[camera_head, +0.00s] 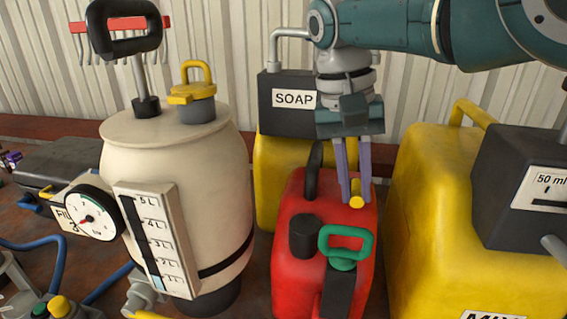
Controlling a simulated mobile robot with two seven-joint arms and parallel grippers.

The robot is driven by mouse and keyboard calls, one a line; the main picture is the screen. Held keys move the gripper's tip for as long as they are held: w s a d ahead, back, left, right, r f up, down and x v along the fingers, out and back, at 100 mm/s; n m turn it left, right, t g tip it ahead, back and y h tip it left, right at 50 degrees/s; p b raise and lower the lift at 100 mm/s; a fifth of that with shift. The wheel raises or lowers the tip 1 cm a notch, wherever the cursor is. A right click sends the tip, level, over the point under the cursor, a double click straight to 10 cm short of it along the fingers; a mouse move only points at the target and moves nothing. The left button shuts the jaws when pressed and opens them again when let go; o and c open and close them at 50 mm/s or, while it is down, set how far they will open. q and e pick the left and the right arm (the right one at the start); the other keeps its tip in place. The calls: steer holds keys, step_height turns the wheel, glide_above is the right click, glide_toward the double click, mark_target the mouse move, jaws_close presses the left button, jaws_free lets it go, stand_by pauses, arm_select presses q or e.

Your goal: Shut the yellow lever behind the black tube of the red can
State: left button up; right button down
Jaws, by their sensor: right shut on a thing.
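A red can (290,262) stands in the middle front. A black curved tube (313,172) rises at its back left, and a short black cylinder (305,236) and a green handle (345,245) are on its top. The end of the yellow lever (356,202) shows at the can's back right. My right gripper (353,190) points down from above, its purple fingers close together on the yellow lever. The fingers and can hide most of the lever, so its angle is unclear. My left gripper is out of view.
A cream tank (180,165) with a gauge (90,219) stands on the left. A yellow soap can (275,160) is behind the red can, and a large yellow can (425,215) is close on the right. The ribbed wall (225,50) closes the back.

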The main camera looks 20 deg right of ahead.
steer(key=c, duration=0.8)
jaws_free()
steer(key=shift+w+r, duration=0.1)
steer(key=shift+r, duration=0.25)
steer(key=r, duration=0.3)
steer(key=a+r, duration=0.1)
steer(key=r, duration=0.2)
steer(key=w+r, duration=0.1)
steer(key=r, duration=0.2)
steer(key=shift+a, duration=0.3)
